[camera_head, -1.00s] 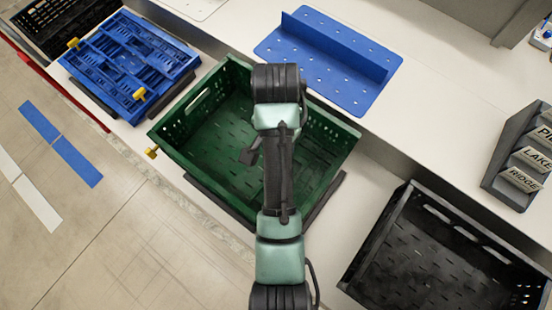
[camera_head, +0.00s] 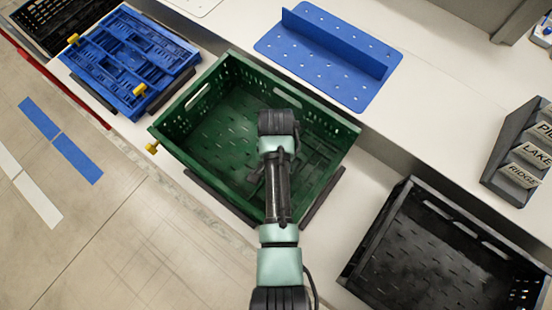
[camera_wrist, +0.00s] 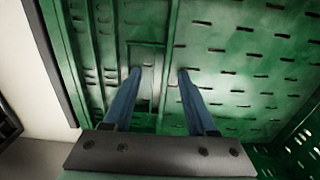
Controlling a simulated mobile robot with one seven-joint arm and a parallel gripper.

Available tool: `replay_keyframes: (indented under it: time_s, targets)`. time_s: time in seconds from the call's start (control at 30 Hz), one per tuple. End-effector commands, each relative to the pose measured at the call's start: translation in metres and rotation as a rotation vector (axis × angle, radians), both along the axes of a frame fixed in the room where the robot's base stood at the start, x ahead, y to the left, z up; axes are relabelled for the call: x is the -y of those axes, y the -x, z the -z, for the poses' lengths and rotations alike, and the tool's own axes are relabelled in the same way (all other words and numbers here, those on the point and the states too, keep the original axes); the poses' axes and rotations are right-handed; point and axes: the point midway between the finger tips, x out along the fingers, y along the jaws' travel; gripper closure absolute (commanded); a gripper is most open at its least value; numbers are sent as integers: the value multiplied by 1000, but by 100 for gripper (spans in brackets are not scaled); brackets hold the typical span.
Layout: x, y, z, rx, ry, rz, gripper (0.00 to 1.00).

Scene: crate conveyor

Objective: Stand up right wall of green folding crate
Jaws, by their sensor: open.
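The green folding crate (camera_head: 185,130) stands in the middle of the head view, with its left, far and near walls upright. Its right wall (camera_head: 315,160) appears folded down flat inside, partly hidden by my arm. In the wrist view, the ribbed green panel (camera_wrist: 105,55) with a handle slot, which looks like this wall, lies beside the slotted floor (camera_wrist: 240,60). My gripper (camera_wrist: 159,73) is open, its two blue fingers apart on either side of the slot area. I cannot tell whether they touch the panel. In the head view my arm mostly hides the gripper.
A folded blue crate (camera_head: 130,62) with yellow latches lies at the upper left. A black crate (camera_head: 392,245) stands at the right. A blue perforated bracket (camera_head: 300,60) lies on the counter behind. A grey label rack (camera_head: 500,160) stands at the far right.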

Motion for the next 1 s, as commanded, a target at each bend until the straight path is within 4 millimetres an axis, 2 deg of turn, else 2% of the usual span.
replay_keyframes:
  time_s: [0.13, 0.17, 0.47, 1.0]
  targets:
    - [0, 0, 0, 1, 1, 0, 43]
    - [0, 0, 0, 1, 1, 0, 46]
    - [0, 0, -1, 1, 1, 0, 100]
    - [0, 0, -1, 1, 1, 0, 100]
